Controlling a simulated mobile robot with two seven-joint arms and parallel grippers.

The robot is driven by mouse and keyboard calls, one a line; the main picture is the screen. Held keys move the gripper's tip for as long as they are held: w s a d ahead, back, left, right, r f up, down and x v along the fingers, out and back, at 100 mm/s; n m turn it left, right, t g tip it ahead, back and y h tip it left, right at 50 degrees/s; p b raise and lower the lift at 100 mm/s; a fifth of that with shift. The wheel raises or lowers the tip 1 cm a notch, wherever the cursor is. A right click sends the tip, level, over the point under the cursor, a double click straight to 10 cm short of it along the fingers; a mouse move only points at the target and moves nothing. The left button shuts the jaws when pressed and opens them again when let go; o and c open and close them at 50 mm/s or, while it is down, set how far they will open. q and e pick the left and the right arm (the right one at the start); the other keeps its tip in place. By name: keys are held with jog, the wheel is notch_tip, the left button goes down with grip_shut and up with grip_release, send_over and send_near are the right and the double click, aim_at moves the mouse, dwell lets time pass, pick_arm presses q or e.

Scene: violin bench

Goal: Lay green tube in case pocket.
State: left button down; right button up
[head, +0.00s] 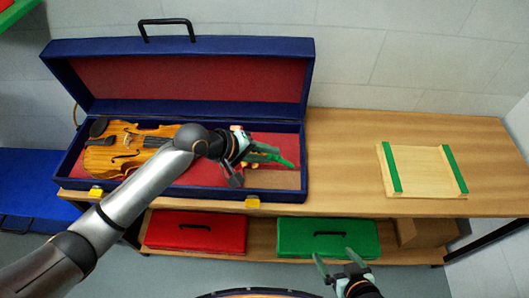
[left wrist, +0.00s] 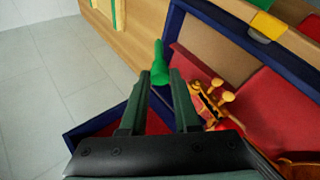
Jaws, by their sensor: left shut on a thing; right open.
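The green tube (head: 286,162) is at the right end of the open violin case (head: 130,191), over its inside in the head view. My left gripper (head: 266,154) is shut on it; in the left wrist view the tube (left wrist: 159,64) sticks out between the fingertips (left wrist: 161,82). A tan-floored pocket (head: 280,180) lies at the case's right end and also shows in the left wrist view (left wrist: 216,52). The tube appears above the case, but its exact height is unclear. My right gripper (head: 335,258) is open and empty, in front of the bench.
A violin (head: 115,158) lies in the case's left part; its scroll shows near my left fingers. The raised lid (head: 190,80) stands behind. A wooden tray with green strips (head: 424,170) sits to the right, with clear bench between. Red (head: 195,231) and green (head: 305,238) boxes are below.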

pick_arm(q)
jog(key=shift+s, duration=0.1)
jog(key=b, duration=0.4)
send_over(266, 187)
jog(key=shift+f, duration=4.4)
jog(key=c, duration=0.6)
grip_release()
jog(key=shift+o, duration=0.2)
jog(key=v, duration=1.2)
jog(key=shift+a+r, duration=0.15)
jog(key=shift+r, duration=0.1)
